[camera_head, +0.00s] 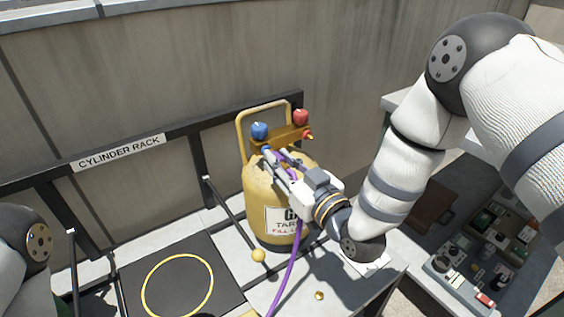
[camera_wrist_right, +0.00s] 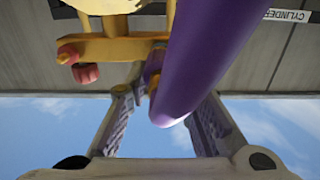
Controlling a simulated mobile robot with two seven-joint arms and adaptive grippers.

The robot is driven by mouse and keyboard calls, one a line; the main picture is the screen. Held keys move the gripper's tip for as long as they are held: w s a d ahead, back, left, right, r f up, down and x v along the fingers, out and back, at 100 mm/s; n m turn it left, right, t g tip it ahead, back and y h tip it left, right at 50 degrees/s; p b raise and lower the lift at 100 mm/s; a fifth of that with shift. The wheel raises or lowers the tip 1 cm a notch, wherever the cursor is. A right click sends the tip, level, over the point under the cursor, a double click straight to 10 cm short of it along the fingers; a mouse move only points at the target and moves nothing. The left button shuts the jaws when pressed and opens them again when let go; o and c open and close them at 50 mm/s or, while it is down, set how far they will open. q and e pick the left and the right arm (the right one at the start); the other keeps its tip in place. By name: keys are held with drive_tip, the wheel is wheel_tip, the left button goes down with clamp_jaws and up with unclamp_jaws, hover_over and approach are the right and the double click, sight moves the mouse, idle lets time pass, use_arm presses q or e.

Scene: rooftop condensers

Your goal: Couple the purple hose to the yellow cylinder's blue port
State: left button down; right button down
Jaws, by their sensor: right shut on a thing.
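The yellow cylinder (camera_head: 257,193) stands upright on the rack shelf, with a brass manifold (camera_head: 283,137) on top carrying a blue knob (camera_head: 260,130) and a red knob (camera_head: 300,117). My right gripper (camera_head: 276,157) is shut on the purple hose (camera_head: 288,272) just in front of the manifold's blue-knob side. In the wrist view the hose (camera_wrist_right: 205,50) fills the middle, and its brass-coloured end piece (camera_wrist_right: 154,84) shows between the fingers (camera_wrist_right: 165,108). The blue port is largely hidden by the gripper; I cannot tell whether the hose touches it. My left gripper is out of view.
The rack's black rail (camera_head: 188,128) runs behind the cylinder. A black mat with a yellow ring (camera_head: 178,257) lies left of it. A rod with a yellow ball end (camera_head: 258,255) juts out near the cylinder's base. Trays of small items (camera_head: 488,236) sit lower right.

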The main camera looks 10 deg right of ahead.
sight(288, 168)
drive_tip(key=shift+w+a, duration=0.2)
drive_tip(key=shift+w, duration=0.25)
idle(0.7)
drive_tip(key=c, duration=1.3)
unclamp_jaws()
drive_tip(key=shift+r+p+v, duration=0.1)
drive_tip(key=shift+p+v, duration=0.45)
drive_tip(key=shift+v, duration=1.05)
drive_tip(key=shift+r+p+v, duration=0.15)
drive_tip(key=shift+p+v, duration=0.4)
drive_tip(key=shift+v, duration=1.05)
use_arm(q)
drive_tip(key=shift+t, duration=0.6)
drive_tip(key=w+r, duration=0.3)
use_arm(e)
drive_tip(key=shift+s+d+f, duration=0.25)
drive_tip(key=shift+s, duration=0.3)
